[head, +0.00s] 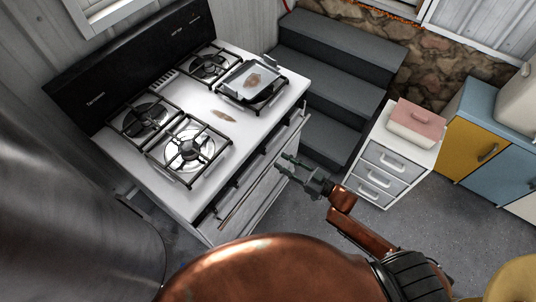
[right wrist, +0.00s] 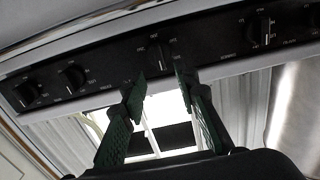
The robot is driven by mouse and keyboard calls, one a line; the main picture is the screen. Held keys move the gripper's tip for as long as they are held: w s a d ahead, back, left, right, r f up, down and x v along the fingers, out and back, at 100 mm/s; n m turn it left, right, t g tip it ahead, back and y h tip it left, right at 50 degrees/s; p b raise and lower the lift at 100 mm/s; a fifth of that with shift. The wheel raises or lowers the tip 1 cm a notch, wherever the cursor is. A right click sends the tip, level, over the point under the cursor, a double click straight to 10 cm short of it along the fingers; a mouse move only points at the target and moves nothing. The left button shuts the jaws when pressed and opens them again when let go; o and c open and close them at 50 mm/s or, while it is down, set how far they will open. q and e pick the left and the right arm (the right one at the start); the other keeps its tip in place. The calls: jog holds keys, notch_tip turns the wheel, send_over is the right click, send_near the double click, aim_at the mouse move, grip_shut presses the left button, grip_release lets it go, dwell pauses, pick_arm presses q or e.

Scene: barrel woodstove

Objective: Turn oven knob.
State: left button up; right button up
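The white stove (head: 205,122) stands at the left in the head view, its dark front panel with knobs seen steeply from above. My right gripper (head: 286,164) is in front of that panel, near the oven door handle. In the right wrist view the dark panel carries several black knobs, including a far left knob (right wrist: 27,94), a second left knob (right wrist: 72,77) and a right knob (right wrist: 263,30). The middle knob (right wrist: 163,54) lies beyond the gap between my open green fingers (right wrist: 160,80). I cannot tell whether they touch it. My left gripper is not in view.
Black burner grates and a griddle pan (head: 252,82) are on the stovetop. The oven handle (head: 262,168) runs along the front. Dark steps (head: 325,75) stand behind, and a white drawer unit (head: 385,165) with a pink-lidded box (head: 417,122) stands to the right. Grey floor is open between.

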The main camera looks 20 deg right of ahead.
aim_at(265, 152)
jog(key=x, duration=0.6)
jog(key=shift+w, duration=0.1)
jog(key=shift+w+a, duration=0.35)
jog(key=shift+w, duration=0.05)
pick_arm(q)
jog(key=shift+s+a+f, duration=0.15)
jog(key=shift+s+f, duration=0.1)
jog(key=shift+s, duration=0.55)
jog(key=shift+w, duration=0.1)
pick_arm(e)
jog(key=shift+c, duration=0.7)
jog(key=shift+c, duration=0.9)
grip_shut()
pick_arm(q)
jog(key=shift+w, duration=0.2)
pick_arm(e)
jog(key=shift+a, duration=0.15)
